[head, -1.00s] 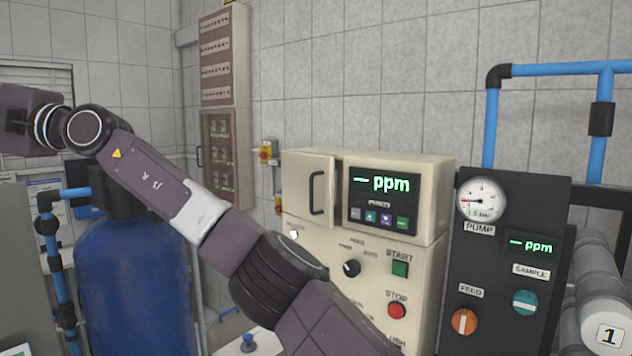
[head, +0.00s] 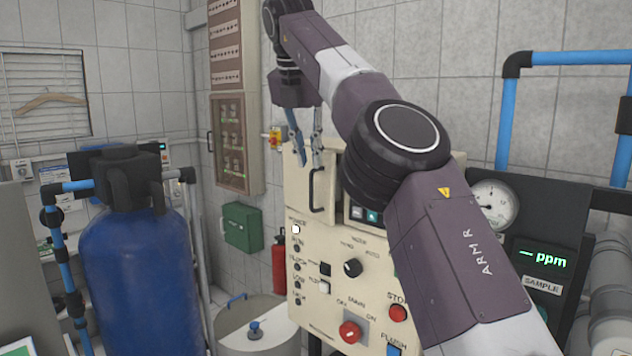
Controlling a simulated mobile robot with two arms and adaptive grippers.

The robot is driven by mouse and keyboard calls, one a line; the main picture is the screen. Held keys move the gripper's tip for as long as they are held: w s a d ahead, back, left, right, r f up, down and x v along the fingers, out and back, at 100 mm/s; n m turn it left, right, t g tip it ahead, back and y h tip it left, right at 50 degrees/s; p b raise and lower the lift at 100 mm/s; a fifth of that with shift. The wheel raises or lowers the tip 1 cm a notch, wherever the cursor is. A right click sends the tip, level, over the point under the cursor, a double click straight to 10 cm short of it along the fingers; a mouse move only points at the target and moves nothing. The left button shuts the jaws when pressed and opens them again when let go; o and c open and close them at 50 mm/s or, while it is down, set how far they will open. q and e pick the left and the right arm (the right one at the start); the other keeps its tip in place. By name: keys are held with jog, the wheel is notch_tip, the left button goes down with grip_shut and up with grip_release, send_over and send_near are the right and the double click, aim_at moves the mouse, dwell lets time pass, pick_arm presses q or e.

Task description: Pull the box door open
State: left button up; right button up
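The cream control box (head: 330,262) stands right of centre. Its small door (head: 298,205) is at the upper left of the front, with a black vertical bar handle (head: 313,190). I cannot tell whether the door is fully closed. My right gripper (head: 306,150) points down in front of the door's top, its two fingers spread apart and empty. The fingertips are near the handle's upper end; I cannot tell whether they touch it. My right arm hides most of the box's display. My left gripper is not in view.
A blue tank (head: 140,265) stands at the left. A wall cabinet (head: 232,140) is behind the gripper. A green box (head: 243,227) and a red extinguisher (head: 279,265) are beyond the control box's left side. The black pump panel (head: 530,225) stands at the right.

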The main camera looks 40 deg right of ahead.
aim_at(311, 180)
jog(key=x, duration=0.6)
jog(key=shift+w+f, duration=0.1)
jog(key=shift+f, duration=0.2)
jog(key=shift+w+d+f, duration=0.1)
jog(key=shift+w+f, duration=0.1)
jog(key=shift+f, duration=0.3)
jog(key=shift+c, duration=0.2)
grip_shut()
jog(key=shift+s, duration=0.1)
